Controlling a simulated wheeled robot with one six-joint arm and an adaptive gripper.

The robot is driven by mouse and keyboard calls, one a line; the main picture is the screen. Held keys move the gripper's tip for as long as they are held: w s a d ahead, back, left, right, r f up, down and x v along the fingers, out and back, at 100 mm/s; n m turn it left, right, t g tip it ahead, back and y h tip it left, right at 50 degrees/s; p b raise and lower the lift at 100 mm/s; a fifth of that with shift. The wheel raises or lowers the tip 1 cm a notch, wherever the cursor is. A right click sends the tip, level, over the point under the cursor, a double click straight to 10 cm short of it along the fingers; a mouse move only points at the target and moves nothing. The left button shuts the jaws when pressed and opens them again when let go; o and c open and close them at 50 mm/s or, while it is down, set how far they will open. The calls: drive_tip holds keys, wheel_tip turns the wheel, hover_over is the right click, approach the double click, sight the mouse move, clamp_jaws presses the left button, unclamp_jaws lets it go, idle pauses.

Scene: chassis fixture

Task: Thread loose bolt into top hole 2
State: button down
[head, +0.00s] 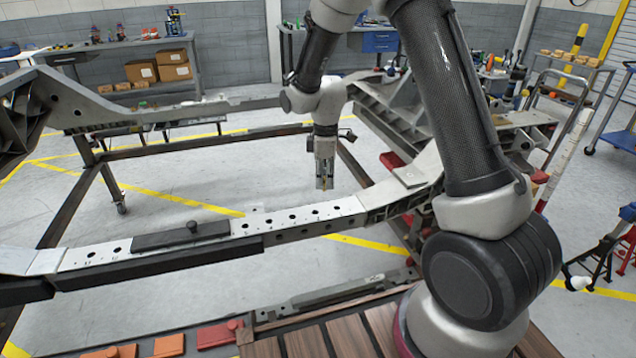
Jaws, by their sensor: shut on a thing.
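My gripper (324,184) hangs pointing down from my arm, near the middle of the head view. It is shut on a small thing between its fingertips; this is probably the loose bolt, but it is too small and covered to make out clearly. The fingertips appear above the pale top face of the near chassis rail (352,207), apart from it. A row of several dark round top holes (291,217) runs along this face, below and left of the gripper. The small markings by the holes are too small to read, so I cannot tell which is hole 2.
A dark block with a knob (192,229) lies on the rail left of the holes. More holes (117,250) lie further left. Orange and red blocks (168,346) lie at the bottom.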

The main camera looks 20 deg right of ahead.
drive_tip(key=a+f+n, duration=0.2)
drive_tip(key=a+n, duration=0.1)
drive_tip(key=n, duration=0.4)
hover_over(315, 212)
drive_tip(key=shift+n, duration=0.3)
drive_tip(key=shift+f, duration=2.1)
drive_tip(key=shift+f, duration=0.15)
drive_tip(key=shift+f, duration=0.6)
drive_tip(key=shift+f, duration=0.15)
drive_tip(key=shift+f, duration=0.55)
drive_tip(key=shift+s+f, duration=0.1)
drive_tip(key=shift+f, duration=0.05)
